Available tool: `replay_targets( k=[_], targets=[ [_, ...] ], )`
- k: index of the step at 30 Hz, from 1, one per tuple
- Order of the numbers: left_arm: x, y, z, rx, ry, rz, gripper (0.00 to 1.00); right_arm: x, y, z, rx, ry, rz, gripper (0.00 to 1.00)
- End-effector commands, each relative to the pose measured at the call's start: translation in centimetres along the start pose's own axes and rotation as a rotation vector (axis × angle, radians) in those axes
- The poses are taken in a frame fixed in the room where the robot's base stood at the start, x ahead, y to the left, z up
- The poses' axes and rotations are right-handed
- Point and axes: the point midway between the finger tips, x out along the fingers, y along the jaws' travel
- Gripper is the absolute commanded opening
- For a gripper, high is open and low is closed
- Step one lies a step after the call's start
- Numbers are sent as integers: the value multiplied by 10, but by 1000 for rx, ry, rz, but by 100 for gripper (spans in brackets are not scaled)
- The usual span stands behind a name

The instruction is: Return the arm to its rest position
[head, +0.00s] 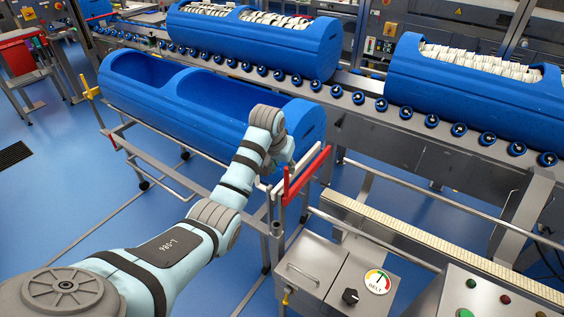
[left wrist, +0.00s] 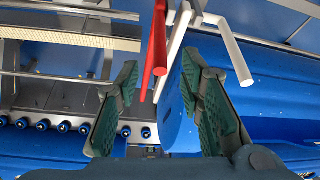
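My left arm reaches from the lower left of the head view. Its gripper (head: 285,168) is near the right end of an empty blue tub (head: 165,105), close to a red handle (head: 306,174); the wrist hides most of it. In the left wrist view the two green-padded fingers (left wrist: 157,110) stand wide apart. The red handle (left wrist: 157,45), pale bars and part of the blue tub show beyond and between them. I see nothing gripped. Whether the fingers touch the bars I cannot tell. My right arm is not in view.
The empty tub sits on a metal cart frame (head: 160,168). Two filled blue tubs (head: 255,45) (head: 470,95) stand on a roller conveyor (head: 365,100) behind. A steel control box with a belt dial (head: 377,281) is at the lower right. Blue floor (head: 75,190) is open at left.

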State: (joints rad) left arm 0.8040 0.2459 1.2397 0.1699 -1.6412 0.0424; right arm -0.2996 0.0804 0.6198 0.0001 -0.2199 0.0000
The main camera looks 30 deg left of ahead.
Motion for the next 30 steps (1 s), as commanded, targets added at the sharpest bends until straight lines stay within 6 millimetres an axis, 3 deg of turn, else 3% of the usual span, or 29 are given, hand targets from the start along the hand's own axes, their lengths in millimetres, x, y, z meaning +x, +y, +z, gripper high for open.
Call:
replay_targets(
  k=[3, 6, 21, 23, 26, 29, 30],
  targets=[
    [-19, 0, -1, 0, 2, 0, 35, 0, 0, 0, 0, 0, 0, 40],
    [-26, 0, 0, 1, 0, 0, 35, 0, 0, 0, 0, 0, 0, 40],
    [-21, 0, 3, 1, -4, 0, 35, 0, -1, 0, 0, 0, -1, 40],
    [-6, 0, 12, 2, -15, -2, 35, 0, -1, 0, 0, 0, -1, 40],
    [46, 0, 50, 6, -49, -11, 35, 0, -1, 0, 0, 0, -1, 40],
    [119, -2, 122, 18, -97, -27, 35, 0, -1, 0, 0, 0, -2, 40],
    [146, -4, 159, 27, -116, -34, 35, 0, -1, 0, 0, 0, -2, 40]
  ],
)
